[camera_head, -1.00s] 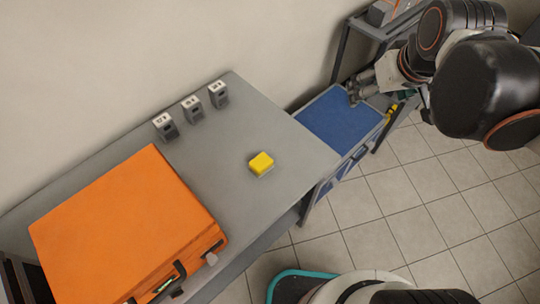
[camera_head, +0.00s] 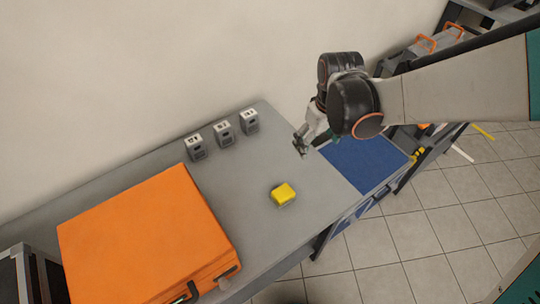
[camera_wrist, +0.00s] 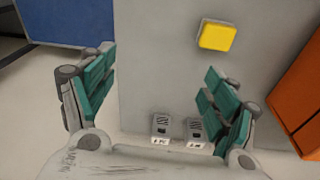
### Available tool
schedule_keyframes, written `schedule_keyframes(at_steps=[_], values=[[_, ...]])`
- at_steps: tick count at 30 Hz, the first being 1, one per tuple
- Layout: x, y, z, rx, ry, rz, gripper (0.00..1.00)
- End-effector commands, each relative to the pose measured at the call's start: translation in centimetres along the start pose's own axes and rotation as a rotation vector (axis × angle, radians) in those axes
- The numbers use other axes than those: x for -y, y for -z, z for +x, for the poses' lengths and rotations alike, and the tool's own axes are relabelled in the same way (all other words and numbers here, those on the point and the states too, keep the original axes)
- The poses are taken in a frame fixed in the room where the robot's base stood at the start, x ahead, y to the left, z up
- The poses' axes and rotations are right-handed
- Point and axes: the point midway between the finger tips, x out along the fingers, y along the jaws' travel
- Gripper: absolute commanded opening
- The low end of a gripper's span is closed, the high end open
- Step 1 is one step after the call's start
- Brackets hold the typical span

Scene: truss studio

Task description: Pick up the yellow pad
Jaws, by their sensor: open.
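The yellow pad (camera_head: 284,193) lies on the grey table (camera_head: 262,238), right of the orange case. It also shows in the wrist view (camera_wrist: 217,35), at the upper middle, beyond my fingertips and clear of them. My gripper (camera_head: 300,146) is above the back right part of the table, behind the pad and apart from it. In the wrist view my gripper (camera_wrist: 155,85) has its two green-padded fingers spread wide with nothing between them.
An orange case (camera_head: 145,240) fills the table's left part. Several small grey blocks, one of them a labelled block (camera_head: 249,121), line the back edge by the wall. A blue-topped surface (camera_head: 365,160) adjoins on the right. The table around the pad is clear.

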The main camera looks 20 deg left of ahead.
Motion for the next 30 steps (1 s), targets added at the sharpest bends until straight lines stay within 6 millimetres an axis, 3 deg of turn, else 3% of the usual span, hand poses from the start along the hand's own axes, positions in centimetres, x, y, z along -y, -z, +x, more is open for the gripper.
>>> schedule_keyframes(at_steps=[1,3,9,21,30], values=[[2.7,-0.3,1.1,0.028,0.016,-0.033,0.80],[5.0,-1.0,2.2,0.063,0.031,-0.055,0.80],[8.2,-2.2,3.9,0.118,0.050,-0.082,0.80],[8.5,-3.0,10.8,0.120,0.051,-0.081,0.80],[8.6,-3.2,12.6,0.120,0.050,-0.079,0.80]])
